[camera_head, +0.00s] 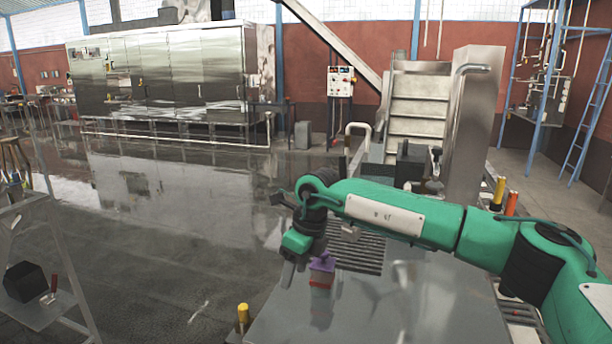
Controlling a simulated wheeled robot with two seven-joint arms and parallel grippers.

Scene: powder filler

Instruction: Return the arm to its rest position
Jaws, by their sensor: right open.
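My right arm, green with black joints, reaches in from the right edge across the metal table (400,310). Its gripper (292,272) hangs down over the table's left part and is open, with nothing seen between its fingers. A small red container with a purple top (321,273) stands on the table just right of the gripper; whether they touch is hard to tell. My left arm and gripper are not in view.
A dark slatted grate (358,252) lies behind the container. Metal steps (417,110) rise at the back. Yellow posts (243,314) and (499,190) stand by the table's edges. A trolley (45,300) is at the left. The floor between is open.

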